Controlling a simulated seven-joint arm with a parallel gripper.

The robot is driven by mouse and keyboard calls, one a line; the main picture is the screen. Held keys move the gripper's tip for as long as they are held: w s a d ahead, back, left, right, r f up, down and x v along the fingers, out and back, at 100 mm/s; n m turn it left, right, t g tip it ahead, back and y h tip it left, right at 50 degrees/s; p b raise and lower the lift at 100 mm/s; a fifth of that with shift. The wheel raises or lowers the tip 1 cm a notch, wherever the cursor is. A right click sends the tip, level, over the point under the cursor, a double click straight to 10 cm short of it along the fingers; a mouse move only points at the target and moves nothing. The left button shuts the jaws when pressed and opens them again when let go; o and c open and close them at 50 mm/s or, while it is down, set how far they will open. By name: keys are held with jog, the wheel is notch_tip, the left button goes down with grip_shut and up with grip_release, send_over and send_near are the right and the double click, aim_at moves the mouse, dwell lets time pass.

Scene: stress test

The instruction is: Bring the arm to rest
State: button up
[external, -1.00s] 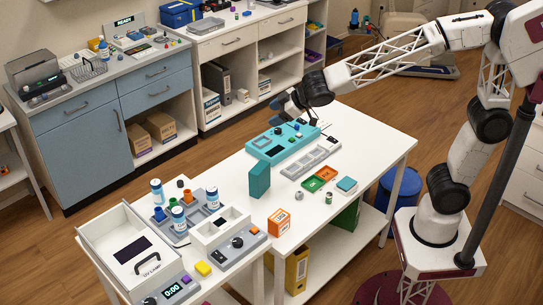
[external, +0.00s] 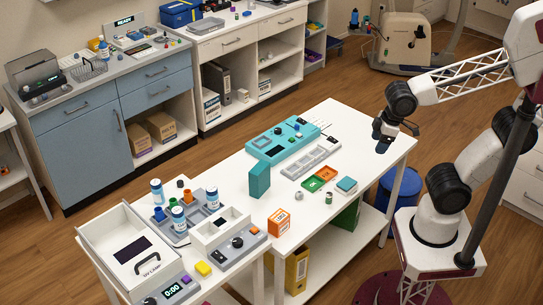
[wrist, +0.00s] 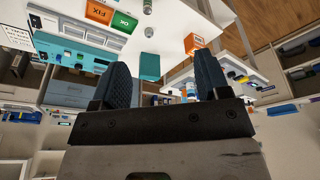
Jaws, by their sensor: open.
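My arm reaches in from the right in the external view. My gripper (external: 383,138) hangs over the right end of the white table (external: 372,130), pointing down, clear of the devices there. In the wrist view its two dark blue fingers (wrist: 160,88) stand apart with nothing between them. The teal device (external: 283,143) lies on the table to the left of my gripper, and it also shows at the upper left of the wrist view (wrist: 72,52).
The table's right end is bare.

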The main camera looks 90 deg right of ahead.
jog(key=shift+s+a+f, duration=0.2)
jog(key=shift+s+f, duration=0.05)
jog(key=shift+s, duration=0.45)
dwell(2.5)
